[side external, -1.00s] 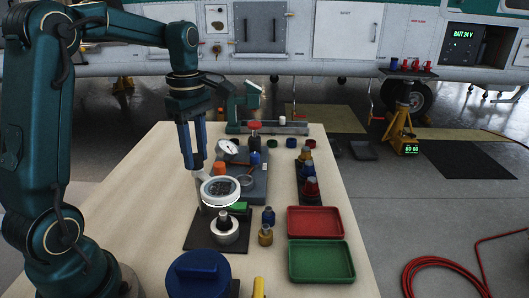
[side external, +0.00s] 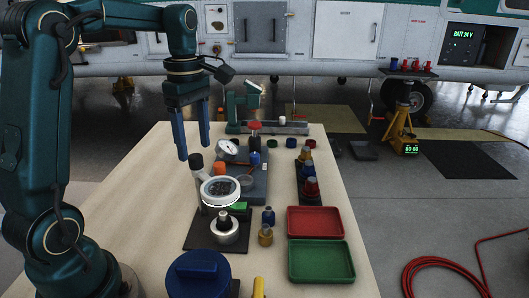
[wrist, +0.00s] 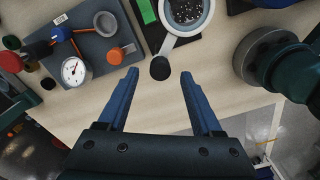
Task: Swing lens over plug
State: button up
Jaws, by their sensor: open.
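The lens (side external: 220,191) is a round glass in a thick white ring, with a pale arm ending in a black knob (side external: 196,161). It stands over the dark plate, just behind a round metal piece with a dark top (side external: 224,230), which looks like the plug. In the side view the ring partly overlaps the space behind this piece. The lens also shows in the wrist view (wrist: 186,14), cut by the top edge. My gripper (side external: 194,154) is open and empty just above the black knob. In the wrist view the knob lies between the fingertips (wrist: 159,74).
A grey block with a dial gauge (side external: 228,147) stands behind the lens. A red tray (side external: 315,222) and a green tray (side external: 321,260) lie further right. A blue lidded pot (side external: 198,274) stands in front.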

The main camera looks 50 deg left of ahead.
jog(key=shift+r, duration=1.35)
jog(key=shift+d, duration=0.1)
jog(key=s+d+r+m+t, duration=0.3)
jog(key=s+d+m, duration=0.3)
jog(key=d+m, duration=0.25)
jog(key=s+d+f+m+t, duration=0.2)
jog(key=s+d+f+m, duration=0.2)
jog(key=m, duration=0.9)
notch_tip(320, 180, down, 3)
jog(key=shift+r+t, duration=0.1)
jog(key=shift+t, duration=0.3)
